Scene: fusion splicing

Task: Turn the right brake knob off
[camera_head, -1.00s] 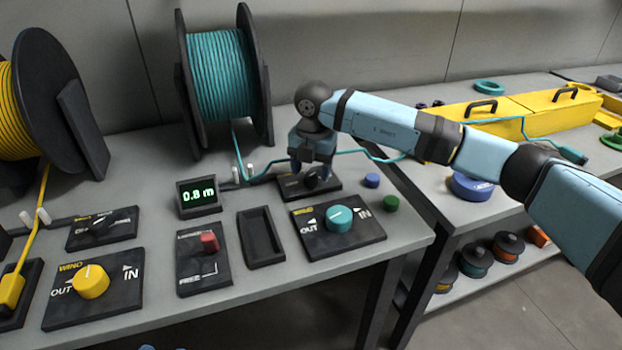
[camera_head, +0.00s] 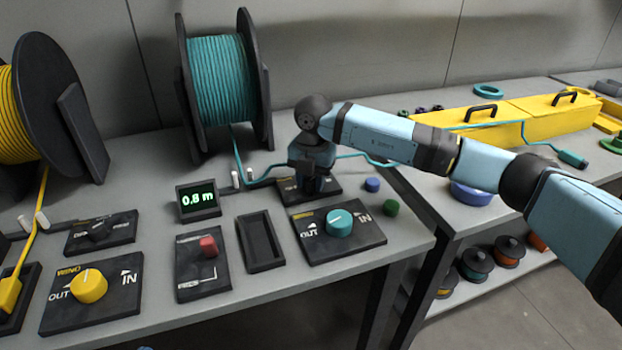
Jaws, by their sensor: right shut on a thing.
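The right brake knob's black panel (camera_head: 331,187) lies on the table behind the teal wind knob (camera_head: 339,222). My right gripper (camera_head: 310,184) points down over this panel and is shut on the dark brake knob, which is mostly hidden by the fingers. The knob's exact angle cannot be told. The left brake knob (camera_head: 100,231) shows on its own panel at the left. My left gripper is not in view.
A teal cable spool (camera_head: 222,80) stands behind, its cable running past my right gripper. A display (camera_head: 198,199) reads 0.8 m.

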